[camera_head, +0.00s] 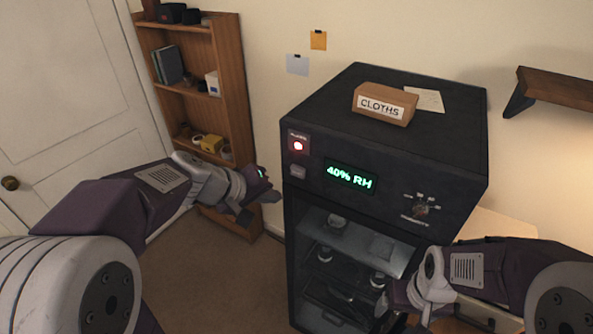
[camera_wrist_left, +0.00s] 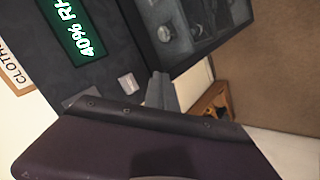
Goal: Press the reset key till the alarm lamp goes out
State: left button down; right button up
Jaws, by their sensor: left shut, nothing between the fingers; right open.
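The alarm lamp (camera_head: 298,146) glows red on the upper left of the dark cabinet's front. The small grey reset key (camera_head: 298,172) sits just below it; it also shows in the left wrist view (camera_wrist_left: 128,83). My left gripper (camera_head: 268,186) is shut and empty, left of the key and slightly lower, apparently just short of the panel. Its fingertips (camera_wrist_left: 160,88) appear close beside the key in the left wrist view; contact cannot be made out. The lamp is not visible in that view. My right gripper (camera_head: 398,298) is open, low before the cabinet's glass door.
The cabinet (camera_head: 460,150) has a green "40% RH" display (camera_head: 350,177) and a rotary knob (camera_head: 420,209). A "CLOTHS" box (camera_head: 384,104) stands on top. A wooden shelf unit (camera_head: 232,80) stands behind my left arm. Open floor lies left of the cabinet.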

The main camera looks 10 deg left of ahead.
aim_at(298, 171)
pick_arm(q)
jog(key=w+d+p, duration=0.1)
jog(key=w+d, duration=0.1)
jog(key=w, duration=0.4)
jog(key=shift+d, duration=0.25)
jog(key=shift+r, duration=0.1)
jog(key=shift+w, duration=0.1)
jog(key=shift+w, duration=0.1)
dwell(1.5)
jog(key=shift+w+d, duration=0.15)
jog(key=shift+w, duration=0.15)
